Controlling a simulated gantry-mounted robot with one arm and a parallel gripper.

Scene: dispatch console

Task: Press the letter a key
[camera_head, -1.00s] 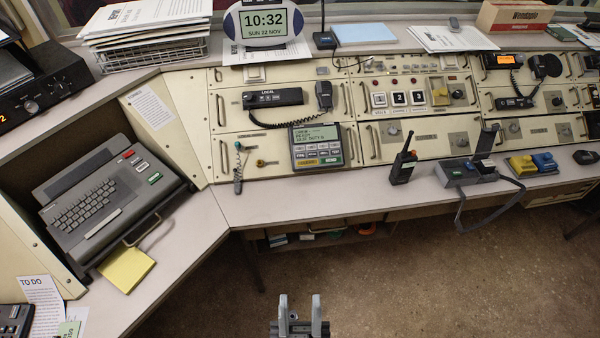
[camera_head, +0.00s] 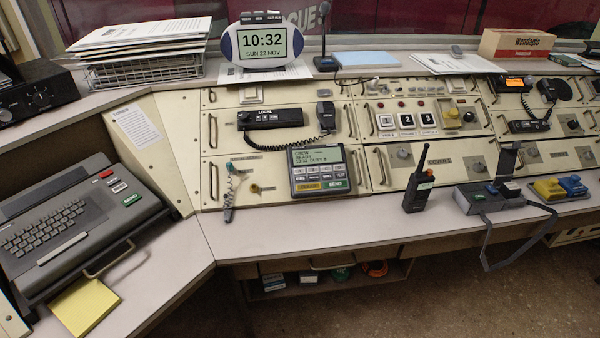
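A grey keyboard machine (camera_head: 75,225) sits in the left wing of the console, at the left of the head view. Its dark letter keys (camera_head: 45,226) lie in slanted rows above a pale space bar (camera_head: 62,246). The key legends are too small to read, so I cannot single out the letter a key. A red, a white and a green button stand at the machine's upper right. My gripper is out of view.
A metal handle (camera_head: 108,262) sticks out at the machine's front right. A yellow note pad (camera_head: 84,305) lies in front of it. A terminal (camera_head: 320,171), a radio (camera_head: 418,182) and a tethered device (camera_head: 490,197) stand along the right counter. The counter corner (camera_head: 225,240) is clear.

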